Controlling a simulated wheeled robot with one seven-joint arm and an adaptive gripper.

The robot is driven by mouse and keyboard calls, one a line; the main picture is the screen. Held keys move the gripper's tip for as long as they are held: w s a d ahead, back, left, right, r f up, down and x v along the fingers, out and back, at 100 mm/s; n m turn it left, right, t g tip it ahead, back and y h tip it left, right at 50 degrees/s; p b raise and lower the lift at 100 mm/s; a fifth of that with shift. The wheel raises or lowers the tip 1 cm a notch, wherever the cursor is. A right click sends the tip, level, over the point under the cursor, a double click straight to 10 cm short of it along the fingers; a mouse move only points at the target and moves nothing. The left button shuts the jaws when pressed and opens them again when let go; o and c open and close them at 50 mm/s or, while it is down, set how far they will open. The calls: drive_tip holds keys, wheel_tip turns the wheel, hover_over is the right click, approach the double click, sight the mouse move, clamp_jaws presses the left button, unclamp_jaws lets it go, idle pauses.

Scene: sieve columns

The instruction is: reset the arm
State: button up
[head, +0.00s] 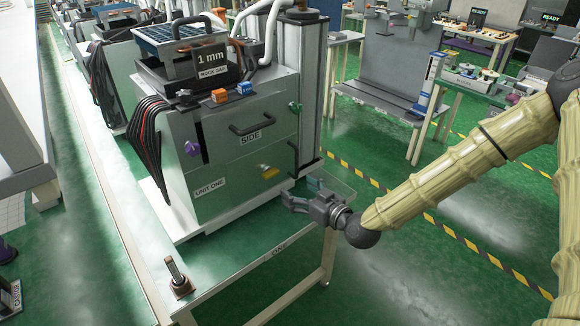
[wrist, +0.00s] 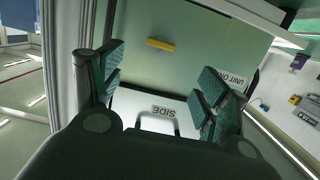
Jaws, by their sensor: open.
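My arm (head: 445,175) reaches in from the right in the head view. My gripper (head: 302,192) is open and empty, beside the lower right of the grey sieve unit labelled UNIT ONE (head: 232,172). In the wrist view my gripper's fingers (wrist: 160,84) stand apart with teal pads, and nothing lies between them. Behind them the unit's panel shows upside down, with a yellow latch (wrist: 160,44) and a dark handle (wrist: 157,115) by the word SIDE. I cannot tell the exact gap between fingers and panel.
The unit stands on a white bench (head: 215,280), which has a small lever (head: 177,275) at its front. A black vertical handle (head: 303,160) is on the unit near my gripper. Green floor with yellow-black tape (head: 460,235) lies open beneath my arm.

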drive_tip(key=s+d+f+m+g+h, duration=0.2)
drive_tip(key=s+f+g, duration=0.2)
drive_tip(key=s+f, duration=0.7)
drive_tip(key=s+d+f+m+g+h, duration=0.1)
drive_tip(key=s+f+m+g+h, duration=0.15)
drive_tip(key=s+f, duration=0.8)
drive_tip(key=s+d+f+m+g+h, duration=0.1)
drive_tip(key=s+d+f+g+h, duration=0.1)
drive_tip(key=s+d, duration=0.4)
drive_tip(key=s+d+f+m+g+h, duration=0.2)
drive_tip(key=s+d+f, duration=0.4)
drive_tip(key=s, duration=0.8)
drive_tip(key=f+g+h, duration=0.1)
drive_tip(key=g, duration=0.1)
drive_tip(key=shift+s+d+f+g, duration=0.15)
drive_tip(key=shift+d+f+g, duration=0.05)
drive_tip(key=shift+d+g, duration=0.15)
drive_tip(key=shift+a, duration=0.1)
